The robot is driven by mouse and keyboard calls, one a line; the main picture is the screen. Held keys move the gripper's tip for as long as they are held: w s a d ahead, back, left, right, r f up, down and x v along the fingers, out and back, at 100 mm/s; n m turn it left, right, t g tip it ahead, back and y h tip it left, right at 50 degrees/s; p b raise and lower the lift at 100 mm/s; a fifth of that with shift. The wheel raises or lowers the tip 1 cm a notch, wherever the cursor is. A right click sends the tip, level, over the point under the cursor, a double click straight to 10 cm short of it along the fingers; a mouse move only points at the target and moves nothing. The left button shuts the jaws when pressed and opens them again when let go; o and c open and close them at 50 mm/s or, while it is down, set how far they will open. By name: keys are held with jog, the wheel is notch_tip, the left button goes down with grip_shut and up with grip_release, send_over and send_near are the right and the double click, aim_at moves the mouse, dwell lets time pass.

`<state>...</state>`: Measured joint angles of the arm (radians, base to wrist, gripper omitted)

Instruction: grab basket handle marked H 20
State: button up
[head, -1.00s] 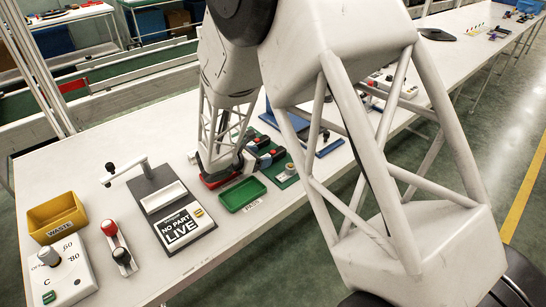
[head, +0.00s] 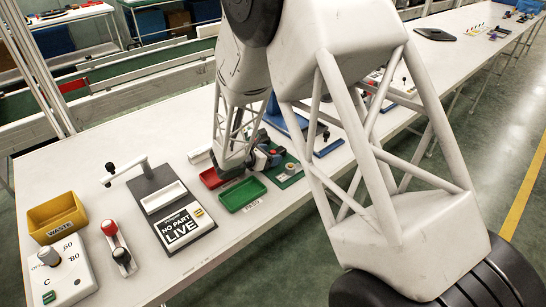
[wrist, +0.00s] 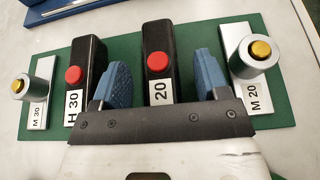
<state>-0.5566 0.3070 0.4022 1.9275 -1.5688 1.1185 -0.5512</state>
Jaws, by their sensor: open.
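In the wrist view, a black handle with a red button (wrist: 158,65) stands on a green board (wrist: 140,126). Its white label reads 20; any letter before it does not show. My gripper (wrist: 162,72) is open, one blue finger on each side of this handle, with gaps beside it. A similar black handle marked H 30 (wrist: 91,58) stands to the left, outside the left finger. In the head view, my gripper (head: 267,158) is low over the green board (head: 291,178), which it partly hides.
In the wrist view, silver pieces with yellow buttons, M 30 (wrist: 37,100) and M 20 (wrist: 251,62), stand at the board's ends. In the head view, a red tray (head: 211,180) and a green tray (head: 243,207) lie left of my gripper. A NO PART LIVE fixture (head: 181,228) stands farther left.

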jog(key=c, duration=1.1)
jog(key=shift+o, duration=0.2)
jog(key=shift+r, duration=0.2)
jog(key=shift+r, duration=0.9)
jog(key=shift+s+d+r, duration=0.1)
jog(key=shift+s+r, duration=0.25)
jog(key=shift+r, duration=0.4)
jog(key=s+d, duration=0.1)
jog(key=s, duration=0.3)
jog(key=s+d+r, duration=0.1)
jog(key=s+d, duration=0.1)
jog(key=s, duration=0.3)
jog(key=s+d, duration=0.2)
jog(key=s, duration=0.3)
jog(key=shift+s+r, duration=0.15)
jog(key=shift+s, duration=0.05)
